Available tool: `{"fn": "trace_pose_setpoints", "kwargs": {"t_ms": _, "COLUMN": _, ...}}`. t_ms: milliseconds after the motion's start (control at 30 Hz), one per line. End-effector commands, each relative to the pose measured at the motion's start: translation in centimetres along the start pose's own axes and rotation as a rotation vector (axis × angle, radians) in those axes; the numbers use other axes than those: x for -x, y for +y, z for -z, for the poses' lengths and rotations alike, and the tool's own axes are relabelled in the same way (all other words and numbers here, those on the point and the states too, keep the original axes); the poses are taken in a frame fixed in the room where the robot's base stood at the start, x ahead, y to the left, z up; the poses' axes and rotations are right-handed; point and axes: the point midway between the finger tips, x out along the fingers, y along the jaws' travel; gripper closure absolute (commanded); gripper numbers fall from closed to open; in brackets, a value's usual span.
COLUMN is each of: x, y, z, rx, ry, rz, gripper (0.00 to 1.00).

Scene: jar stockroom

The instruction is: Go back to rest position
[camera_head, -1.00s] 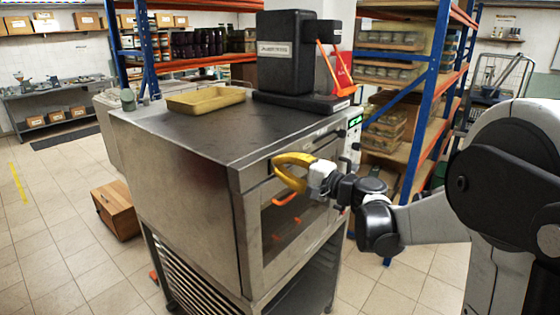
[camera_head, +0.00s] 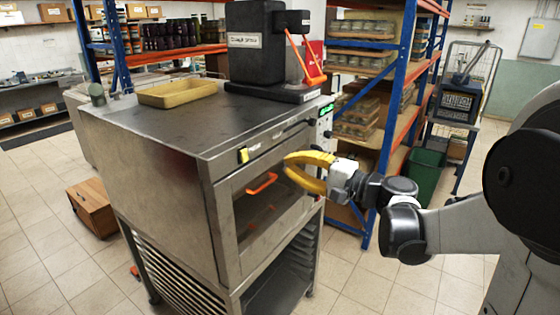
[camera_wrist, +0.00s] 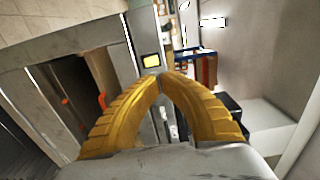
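My gripper (camera_head: 288,170) has yellow curved fingers and is held out in front of the steel oven (camera_head: 150,195), near its glass door with the orange handle (camera_head: 262,183). In the wrist view my gripper (camera_wrist: 161,76) shows its two fingertips meeting, with nothing seen between them. In the head view the fingers are apart from the door handle, as far as I can tell.
A yellow tray (camera_head: 178,94) and a black machine (camera_head: 258,55) with an orange lever stand on the oven top. A wooden box (camera_head: 92,207) lies on the floor at left. Blue and orange shelving (camera_head: 393,120) and a green bin (camera_head: 425,175) stand behind at right.

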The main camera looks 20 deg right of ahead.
Motion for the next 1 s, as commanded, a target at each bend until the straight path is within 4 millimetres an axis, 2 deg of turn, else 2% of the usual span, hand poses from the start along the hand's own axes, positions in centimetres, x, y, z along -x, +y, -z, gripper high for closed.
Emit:
{"fn": "trace_pose_setpoints", "kwargs": {"t_ms": 467, "x": 0.1, "y": 0.0, "z": 0.0, "rx": 0.0, "ry": 0.0, "rz": 0.0, "gripper": 1.0}}
{"fn": "trace_pose_setpoints", "kwargs": {"t_ms": 567, "x": -0.1, "y": 0.7, "z": -0.9, "rx": 0.013, "ry": -0.008, "rz": -0.028, "gripper": 1.0}}
{"fn": "trace_pose_setpoints", "kwargs": {"t_ms": 667, "x": -0.6, "y": 3.4, "z": -3.7, "rx": 0.067, "ry": -0.034, "rz": -0.133, "gripper": 1.0}}
{"fn": "trace_pose_setpoints", "kwargs": {"t_ms": 767, "x": -0.3, "y": 8.2, "z": -8.2, "rx": 0.179, "ry": -0.081, "rz": -0.316, "gripper": 1.0}}
{"fn": "trace_pose_setpoints", "kwargs": {"t_ms": 800, "x": 0.3, "y": 10.4, "z": -10.2, "rx": 0.24, "ry": -0.102, "rz": -0.4, "gripper": 1.0}}
{"fn": "trace_pose_setpoints", "kwargs": {"t_ms": 900, "x": 3.0, "y": 15.9, "z": -14.2, "rx": 0.418, "ry": -0.151, "rz": -0.609, "gripper": 1.0}}
{"fn": "trace_pose_setpoints", "kwargs": {"t_ms": 1000, "x": 6.6, "y": 20.6, "z": -16.7, "rx": 0.614, "ry": -0.193, "rz": -0.792, "gripper": 1.0}}
